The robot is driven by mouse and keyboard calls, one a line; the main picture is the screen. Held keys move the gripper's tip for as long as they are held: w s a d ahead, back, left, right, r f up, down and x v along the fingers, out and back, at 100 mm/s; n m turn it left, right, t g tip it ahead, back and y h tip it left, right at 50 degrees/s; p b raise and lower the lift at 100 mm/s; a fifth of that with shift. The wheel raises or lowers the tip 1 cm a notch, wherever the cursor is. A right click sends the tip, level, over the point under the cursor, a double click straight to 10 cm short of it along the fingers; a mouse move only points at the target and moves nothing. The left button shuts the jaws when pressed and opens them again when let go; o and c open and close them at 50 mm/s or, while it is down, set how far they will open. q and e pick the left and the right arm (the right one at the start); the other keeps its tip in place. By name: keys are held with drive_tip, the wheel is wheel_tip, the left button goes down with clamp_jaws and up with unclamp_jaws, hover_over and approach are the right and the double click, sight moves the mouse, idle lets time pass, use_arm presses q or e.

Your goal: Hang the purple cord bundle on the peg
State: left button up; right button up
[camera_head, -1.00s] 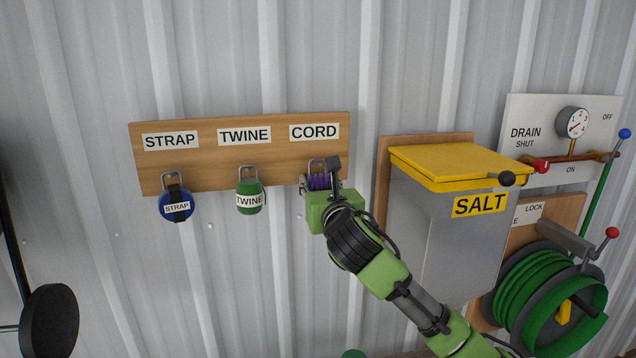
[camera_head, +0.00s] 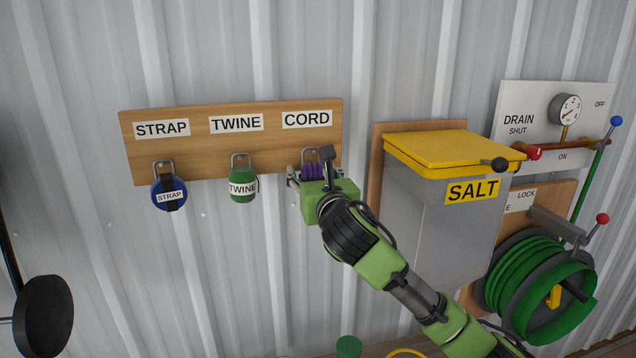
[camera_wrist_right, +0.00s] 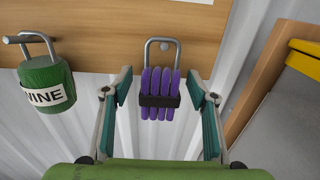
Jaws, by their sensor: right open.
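The purple cord bundle (camera_wrist_right: 160,97), bound by a dark band, hangs upright below the metal loop of the CORD peg (camera_wrist_right: 163,44) in the right wrist view. In the head view the bundle (camera_head: 313,171) shows under the CORD label, partly hidden by my right gripper. My right gripper (camera_wrist_right: 160,102) is open, with one finger on each side of the bundle and visible gaps between. It also shows in the head view (camera_head: 310,177). My left gripper is not in view.
The wooden board (camera_head: 200,148) also holds a blue strap bundle (camera_head: 169,193) and a green twine bundle (camera_head: 243,186), left of my gripper. A grey salt bin (camera_head: 440,217) with a yellow lid stands close to the right. A green hose reel (camera_head: 525,275) is farther right.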

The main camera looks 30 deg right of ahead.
drive_tip(key=v, duration=1)
drive_tip(key=shift+s, duration=0.4)
